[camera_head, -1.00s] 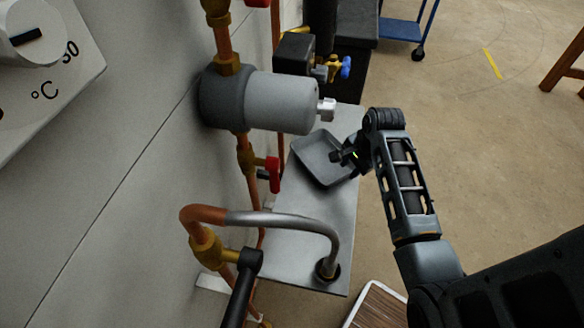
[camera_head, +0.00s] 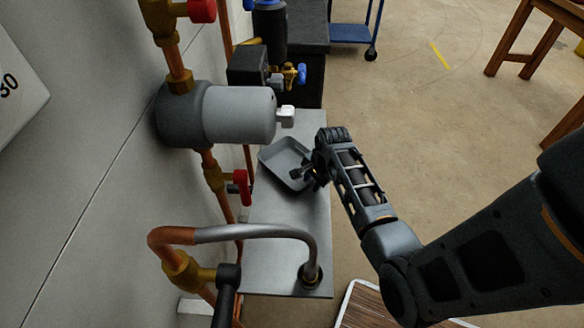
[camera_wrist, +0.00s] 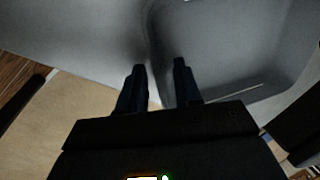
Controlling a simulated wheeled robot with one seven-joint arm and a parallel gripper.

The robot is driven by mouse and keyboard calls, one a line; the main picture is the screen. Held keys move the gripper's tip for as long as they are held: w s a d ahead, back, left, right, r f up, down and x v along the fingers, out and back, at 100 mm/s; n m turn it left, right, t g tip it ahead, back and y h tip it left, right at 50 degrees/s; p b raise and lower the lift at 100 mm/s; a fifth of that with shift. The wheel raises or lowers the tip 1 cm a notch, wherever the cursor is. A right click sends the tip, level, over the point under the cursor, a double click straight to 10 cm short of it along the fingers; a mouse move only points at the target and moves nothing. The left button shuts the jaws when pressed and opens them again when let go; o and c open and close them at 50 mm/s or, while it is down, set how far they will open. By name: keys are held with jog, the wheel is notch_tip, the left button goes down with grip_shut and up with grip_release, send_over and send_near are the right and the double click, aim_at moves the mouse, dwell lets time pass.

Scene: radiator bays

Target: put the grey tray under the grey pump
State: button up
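The grey tray (camera_head: 283,160) is shallow and square with rounded corners. In the head view it appears on the metal plate, just below the pump's free end in the picture. The grey pump (camera_head: 240,114) is a cylinder on the copper pipe at the wall, with a dark body and a pale tip. My gripper (camera_head: 302,173) is at the tray's right edge. In the wrist view my fingers (camera_wrist: 159,80) stand apart, with the tray's wall (camera_wrist: 152,50) running between them. I see no clear contact. The right finger overlaps the tray's inside (camera_wrist: 225,55).
The metal plate (camera_head: 285,225) has a bent pipe (camera_head: 255,231) at its near end. A red-handled valve (camera_head: 243,188) stands left of the tray. A black valve box (camera_head: 247,64) is behind the pump. Open floor (camera_head: 420,130) lies to the right.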

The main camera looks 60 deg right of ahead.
jog(key=shift+c, duration=0.3)
grip_shut()
jog(key=shift+r, duration=0.1)
